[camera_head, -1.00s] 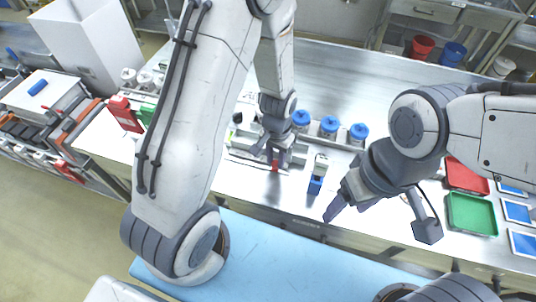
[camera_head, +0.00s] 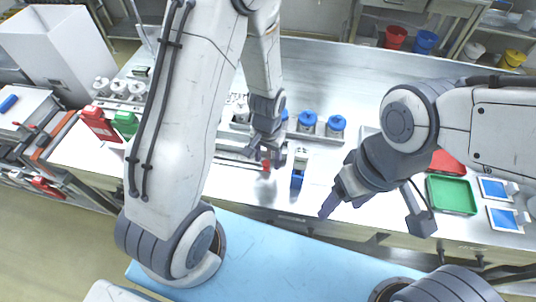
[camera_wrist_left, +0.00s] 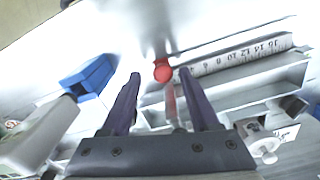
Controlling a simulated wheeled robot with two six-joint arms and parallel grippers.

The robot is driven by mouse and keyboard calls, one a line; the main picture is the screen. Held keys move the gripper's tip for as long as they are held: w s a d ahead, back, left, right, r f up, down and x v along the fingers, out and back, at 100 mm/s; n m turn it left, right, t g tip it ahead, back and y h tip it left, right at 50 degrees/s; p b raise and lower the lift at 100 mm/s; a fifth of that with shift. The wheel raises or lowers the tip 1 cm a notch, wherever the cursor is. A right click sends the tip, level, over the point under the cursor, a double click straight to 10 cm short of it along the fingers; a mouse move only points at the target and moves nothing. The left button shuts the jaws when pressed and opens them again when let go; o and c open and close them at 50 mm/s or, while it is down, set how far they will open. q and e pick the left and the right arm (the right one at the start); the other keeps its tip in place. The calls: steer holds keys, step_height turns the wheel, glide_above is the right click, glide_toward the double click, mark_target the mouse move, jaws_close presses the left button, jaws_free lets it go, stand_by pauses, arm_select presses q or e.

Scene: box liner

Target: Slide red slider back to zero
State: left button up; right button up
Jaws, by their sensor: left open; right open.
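The red slider (camera_head: 266,165) sits at the right end of a pale rail (camera_head: 236,162) at the table's front. In the left wrist view its round red knob (camera_wrist_left: 162,71) lies between my left fingertips, with a red stem running back between the fingers. A white scale (camera_wrist_left: 240,55) with black numbers runs beside it. My left gripper (camera_head: 263,158) is open around the slider; whether a finger touches it I cannot tell. My right gripper (camera_head: 340,202) is open and empty above the front edge, right of the slider.
A blue and white holder (camera_head: 297,178) stands just right of the slider. Bottles with blue caps (camera_head: 308,118) are behind it. A green tray (camera_head: 452,194) lies right. The table's back is clear.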

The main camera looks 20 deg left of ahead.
mark_target(268, 162)
arm_select(q)
step_height(268, 162, up, 10)
steer(key=b, duration=0.1)
steer(key=shift+r, duration=0.2)
stand_by(0.5)
